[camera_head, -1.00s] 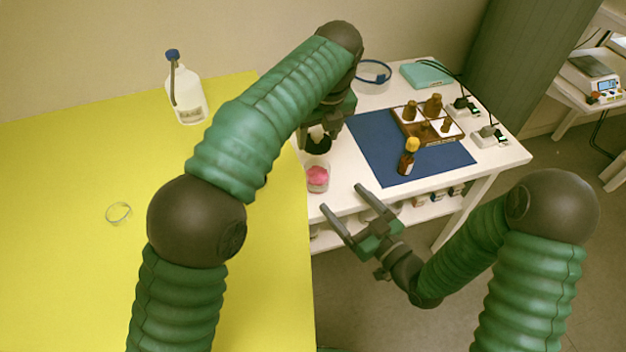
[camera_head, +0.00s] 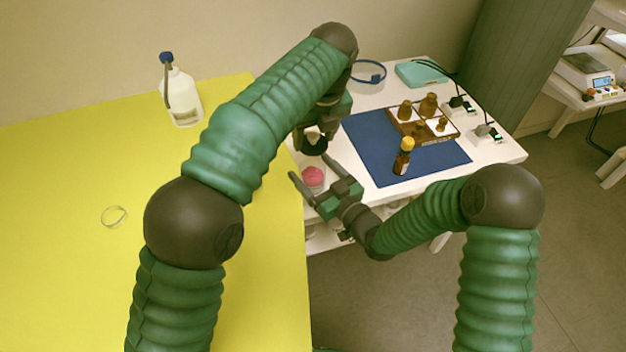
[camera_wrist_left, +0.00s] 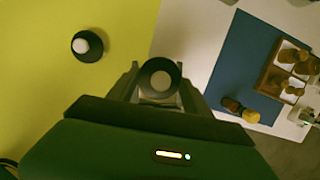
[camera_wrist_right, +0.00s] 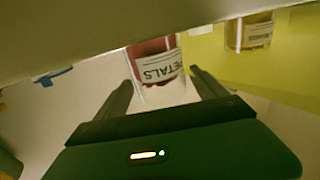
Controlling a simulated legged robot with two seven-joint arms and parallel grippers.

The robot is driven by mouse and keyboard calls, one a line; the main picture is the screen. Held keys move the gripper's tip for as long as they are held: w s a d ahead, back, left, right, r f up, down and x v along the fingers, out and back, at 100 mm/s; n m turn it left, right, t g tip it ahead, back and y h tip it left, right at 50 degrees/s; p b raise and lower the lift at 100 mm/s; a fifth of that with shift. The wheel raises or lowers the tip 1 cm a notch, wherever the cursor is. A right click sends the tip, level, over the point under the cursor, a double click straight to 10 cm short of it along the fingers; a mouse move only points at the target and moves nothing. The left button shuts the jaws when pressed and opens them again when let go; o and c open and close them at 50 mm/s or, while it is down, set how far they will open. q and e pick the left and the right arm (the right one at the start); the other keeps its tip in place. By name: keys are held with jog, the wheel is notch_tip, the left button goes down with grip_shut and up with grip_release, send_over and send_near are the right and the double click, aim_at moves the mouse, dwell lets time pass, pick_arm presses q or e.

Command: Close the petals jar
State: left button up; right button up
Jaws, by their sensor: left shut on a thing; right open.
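The petals jar (camera_head: 313,178) is a clear glass with pink petals at the white table's left edge. My left gripper (camera_head: 316,137) is shut on a dark round lid (camera_head: 314,147), held above and slightly behind the jar. In the left wrist view the lid (camera_wrist_left: 160,77) is a dark ring with a pale centre between the fingers. My right gripper (camera_head: 313,178) is open, its fingers on either side of the jar; whether they touch it I cannot tell.
A blue mat (camera_head: 375,150) holds an amber bottle (camera_head: 403,157) and a wooden tray (camera_head: 423,139) of brown bottles. A dark, white-centred round thing (camera_wrist_left: 88,46) shows in the left wrist view.

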aim_at(315, 147)
jog(key=shift+a, duration=0.1)
grip_shut()
pick_arm(q)
jog(key=shift+f, duration=2.4)
